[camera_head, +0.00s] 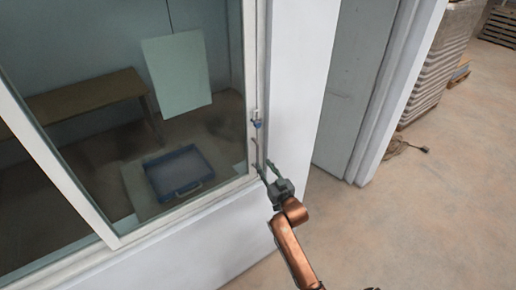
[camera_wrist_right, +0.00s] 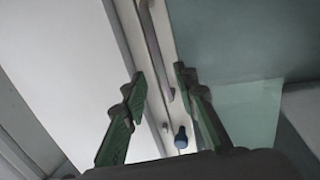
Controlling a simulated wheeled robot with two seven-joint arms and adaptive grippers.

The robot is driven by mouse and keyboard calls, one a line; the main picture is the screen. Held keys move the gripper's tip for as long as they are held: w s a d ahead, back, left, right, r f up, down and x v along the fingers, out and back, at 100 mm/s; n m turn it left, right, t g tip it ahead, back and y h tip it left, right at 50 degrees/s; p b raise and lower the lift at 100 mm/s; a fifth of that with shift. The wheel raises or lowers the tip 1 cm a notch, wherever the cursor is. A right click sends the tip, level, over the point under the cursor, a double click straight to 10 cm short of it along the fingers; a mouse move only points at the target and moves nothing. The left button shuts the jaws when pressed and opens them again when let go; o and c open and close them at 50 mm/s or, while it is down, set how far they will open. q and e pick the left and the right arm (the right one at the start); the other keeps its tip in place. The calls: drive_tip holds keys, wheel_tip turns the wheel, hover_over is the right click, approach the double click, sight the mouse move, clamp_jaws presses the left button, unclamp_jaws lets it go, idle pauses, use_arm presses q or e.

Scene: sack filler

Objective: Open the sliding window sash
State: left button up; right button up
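The window sash (camera_head: 251,60) has a pale frame around a glass pane and stands on the left in the head view. A slim grey bar handle (camera_wrist_right: 154,40) runs along its upright edge in the right wrist view. A small blue knob (camera_wrist_right: 181,138) sits on the frame near the handle's end; it also shows in the head view (camera_head: 257,124). My right gripper (camera_head: 264,166) is at the frame's right edge, below the knob in the picture. In the wrist view its green fingers (camera_wrist_right: 160,77) are apart, with the handle between them; contact cannot be told. My left gripper is out of view.
Behind the glass are a brown bench (camera_head: 85,95), a pale panel (camera_head: 177,72) and a blue tray (camera_head: 180,172). A white wall post (camera_head: 300,70) stands right of the window. Stacked sacks (camera_head: 440,65) and a cable (camera_head: 402,146) lie farther right. The floor at lower right is clear.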

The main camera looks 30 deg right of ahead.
sight(258, 153)
drive_tip(key=w, duration=0.2)
drive_tip(key=w+r+p, duration=0.1)
drive_tip(key=w, duration=0.2)
drive_tip(key=w+d+r, duration=0.1)
drive_tip(key=w, duration=0.1)
drive_tip(key=shift+w+p, duration=0.3)
drive_tip(key=shift+w, duration=0.05)
drive_tip(key=shift+r, duration=0.1)
drive_tip(key=shift+c, duration=0.5)
clamp_jaws()
